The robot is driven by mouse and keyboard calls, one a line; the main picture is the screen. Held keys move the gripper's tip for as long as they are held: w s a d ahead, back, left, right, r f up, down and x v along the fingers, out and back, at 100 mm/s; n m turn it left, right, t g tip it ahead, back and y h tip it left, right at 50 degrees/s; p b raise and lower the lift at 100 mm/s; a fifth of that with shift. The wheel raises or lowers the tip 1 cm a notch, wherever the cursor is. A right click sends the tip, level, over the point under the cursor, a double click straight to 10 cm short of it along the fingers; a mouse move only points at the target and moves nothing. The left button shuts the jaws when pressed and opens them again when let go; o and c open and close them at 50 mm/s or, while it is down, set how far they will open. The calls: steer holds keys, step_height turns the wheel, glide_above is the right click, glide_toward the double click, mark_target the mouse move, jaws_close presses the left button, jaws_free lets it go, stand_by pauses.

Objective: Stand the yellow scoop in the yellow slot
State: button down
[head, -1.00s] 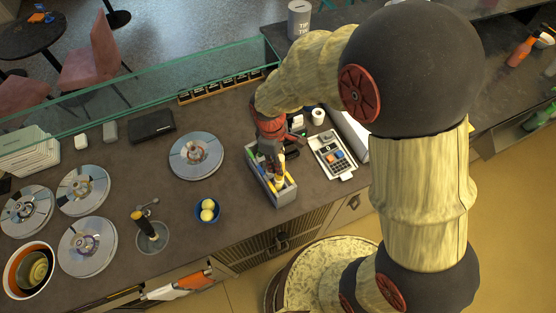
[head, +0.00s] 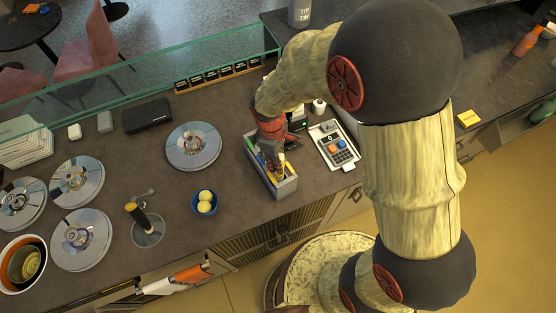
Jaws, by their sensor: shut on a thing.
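My gripper (head: 273,155) points down over the grey slotted box (head: 286,189) on the dark counter. It is shut on a scoop (head: 281,167) with pale and yellowish parts, which stands roughly upright inside or just above the box. Yellow and other coloured strips show between the box walls. My gripper and the scoop hide much of the slots, so I cannot tell which slot the scoop's lower end is in or whether it touches the bottom.
A card terminal (head: 335,147) lies close to the box's right. A blue bowl with pale balls (head: 204,202), a round steel lid (head: 193,146) and a black-handled tool (head: 137,215) in a round well lie to the left. A glass screen (head: 150,80) runs along the back.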

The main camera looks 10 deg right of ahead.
steer(key=c, duration=1.5)
jaws_free()
steer(key=shift+c, duration=0.2)
steer(key=shift+o, duration=0.2)
steer(key=r+p, duration=0.3)
steer(key=r, duration=0.1)
steer(key=r+p, duration=0.3)
steer(key=r, duration=0.2)
steer(key=shift+w+a+r, duration=0.1)
steer(key=shift+w+a, duration=0.05)
steer(key=shift+a, duration=0.05)
steer(key=shift+m, duration=0.3)
